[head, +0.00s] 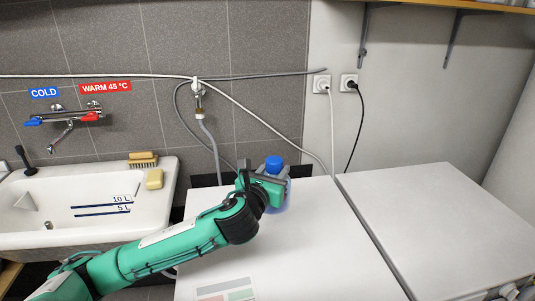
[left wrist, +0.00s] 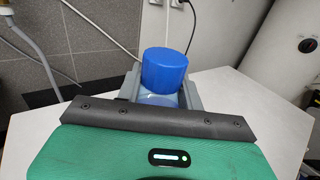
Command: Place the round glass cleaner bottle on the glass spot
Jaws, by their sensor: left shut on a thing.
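A round bottle with a blue cap (head: 274,164) and a bluish clear body is at the back of the left white top. My left gripper (head: 271,183) is shut on it, with the bottle upright between the fingers. In the left wrist view the blue cap (left wrist: 164,70) stands above the two grey fingers (left wrist: 160,92). The bottle's lower part is mostly hidden by the gripper, so I cannot tell whether it touches the top. A sheet with coloured fields (head: 228,290) lies at the front of the left top, cut off by the picture edge. My right gripper is not in view.
A white sink (head: 150,212) with a brush (head: 143,159) and a yellow sponge (head: 154,179) stands at the left. A second white top (head: 440,225) lies to the right across a narrow gap and is clear. Hoses and cables hang on the wall behind.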

